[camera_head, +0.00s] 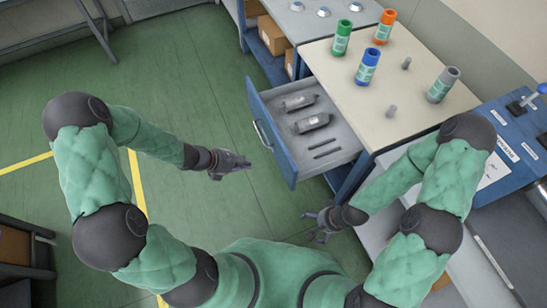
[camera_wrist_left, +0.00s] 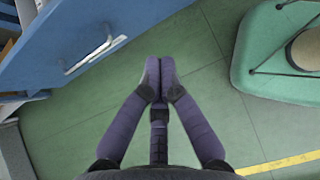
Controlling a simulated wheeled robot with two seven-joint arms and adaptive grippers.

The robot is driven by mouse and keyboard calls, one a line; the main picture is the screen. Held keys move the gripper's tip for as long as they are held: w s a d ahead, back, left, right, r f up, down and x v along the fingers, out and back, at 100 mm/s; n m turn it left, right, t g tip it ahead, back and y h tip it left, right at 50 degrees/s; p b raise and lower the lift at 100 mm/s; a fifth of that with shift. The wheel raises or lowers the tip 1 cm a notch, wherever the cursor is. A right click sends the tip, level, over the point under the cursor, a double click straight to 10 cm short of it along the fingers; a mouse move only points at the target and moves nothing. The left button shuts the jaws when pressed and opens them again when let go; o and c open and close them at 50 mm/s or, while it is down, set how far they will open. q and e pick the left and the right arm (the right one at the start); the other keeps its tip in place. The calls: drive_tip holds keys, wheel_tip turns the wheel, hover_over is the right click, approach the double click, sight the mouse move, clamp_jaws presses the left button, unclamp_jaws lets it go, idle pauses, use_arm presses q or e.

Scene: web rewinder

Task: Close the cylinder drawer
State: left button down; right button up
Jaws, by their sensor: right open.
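The cylinder drawer (camera_head: 337,138) is pulled out of the blue cabinet. It has a blue front, a silver handle (camera_head: 262,135) and a grey inside holding two dark grey cylinders (camera_head: 311,123) and two thin dark bars. My left gripper (camera_head: 243,165) is left of the drawer front, apart from it and empty. In the left wrist view its fingertips (camera_wrist_left: 160,72) are together, with the blue drawer front (camera_wrist_left: 150,32) and handle (camera_wrist_left: 94,54) at upper left. My right gripper (camera_head: 314,227) is open and empty, in front of the drawer's near side.
Green (camera_head: 341,38), orange (camera_head: 385,27), blue (camera_head: 367,66) and grey (camera_head: 442,84) cylinders stand on the cream cabinet top (camera_head: 410,108), with two small grey pegs. A blue panel with a lever (camera_head: 523,103) is at right. Green floor (camera_head: 200,90) left of the drawer is clear.

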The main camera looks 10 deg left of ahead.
use_arm(q)
drive_tip(key=b, duration=0.6)
approach(281, 159)
drive_tip(key=shift+n+t, duration=0.3)
drive_tip(key=shift+n, duration=0.1)
drive_tip(key=x, duration=0.5)
drive_tip(key=shift+s+d+f, duration=0.15)
drive_tip(key=shift+s, duration=0.2)
drive_tip(key=shift+w+d, duration=0.1)
use_arm(e)
wheel_tip(281, 159, down, 6)
drive_tip(key=shift+r, duration=0.15)
